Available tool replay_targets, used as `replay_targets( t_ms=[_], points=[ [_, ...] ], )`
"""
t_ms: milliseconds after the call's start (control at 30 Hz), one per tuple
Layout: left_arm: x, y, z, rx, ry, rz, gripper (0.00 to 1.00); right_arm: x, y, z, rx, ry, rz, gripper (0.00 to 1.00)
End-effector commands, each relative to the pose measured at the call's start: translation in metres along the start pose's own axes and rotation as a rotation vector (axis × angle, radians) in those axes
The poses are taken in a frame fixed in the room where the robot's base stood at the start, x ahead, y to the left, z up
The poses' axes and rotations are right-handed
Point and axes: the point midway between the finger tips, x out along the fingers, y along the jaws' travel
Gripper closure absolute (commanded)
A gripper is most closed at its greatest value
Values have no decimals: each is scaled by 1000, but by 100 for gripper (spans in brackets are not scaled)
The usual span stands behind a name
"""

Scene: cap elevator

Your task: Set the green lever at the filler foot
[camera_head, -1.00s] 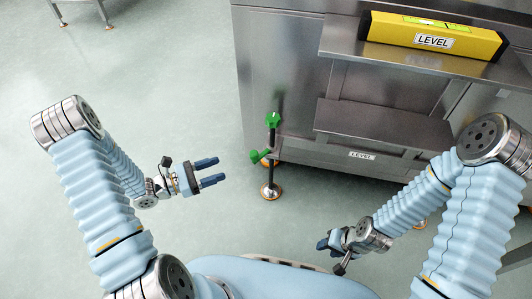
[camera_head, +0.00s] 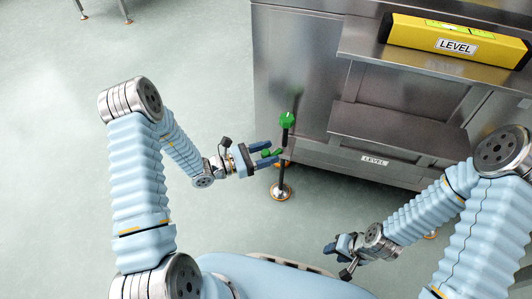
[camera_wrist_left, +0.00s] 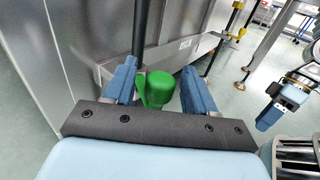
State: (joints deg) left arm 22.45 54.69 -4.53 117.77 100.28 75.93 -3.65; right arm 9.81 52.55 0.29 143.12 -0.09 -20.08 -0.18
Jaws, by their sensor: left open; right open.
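The green lever (camera_head: 267,153) is on the dark post of the filler foot (camera_head: 281,190), at the front left corner of the steel machine. A green knob (camera_head: 287,119) tops the same post. My left gripper (camera_head: 268,153) is open at the lever, its two fingers on either side of it. In the left wrist view the lever's green end (camera_wrist_left: 161,88) sits between the open fingers (camera_wrist_left: 160,85), nearer the left one; contact is hard to tell. My right gripper (camera_head: 335,253) is open and empty, low in front of the machine.
The steel machine (camera_head: 300,70) fills the upper right, with a shelf (camera_head: 390,130) jutting out. A yellow spirit level (camera_head: 455,40) marked LEVEL lies on its upper ledge.

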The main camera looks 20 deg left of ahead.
Motion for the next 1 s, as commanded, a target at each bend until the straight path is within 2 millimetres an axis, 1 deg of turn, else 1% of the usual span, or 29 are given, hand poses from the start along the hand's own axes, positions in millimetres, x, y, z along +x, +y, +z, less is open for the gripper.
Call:
replay_targets(
  t_ms=[100, 133, 400, 467, 500, 800, 1000],
  points=[
    [0, 0, 0, 0, 0, 0, 45, 0, 0, 0, 0, 0, 0, 57],
    [0, 0, 0, 0, 0, 0, 46, 0, 0, 0, 0, 0, 0, 57],
    [0, 0, 0, 0, 0, -1, 88, 0, 0, 0, 0, 0, 0, 57],
    [0, 0, 0, 0, 0, -1, 97, 0, 0, 0, 0, 0, 0, 57],
    [0, 0, 0, 0, 0, -1, 100, 0, 0, 0, 0, 0, 0, 57],
    [0, -1, 0, -1, 0, 8, 100, 0, 0, 0, 0, 0, 0, 57],
    [2, -6, 0, -4, 0, 71, 100, -2, 0, 0, 0, 0, 0, 57]
  ],
)
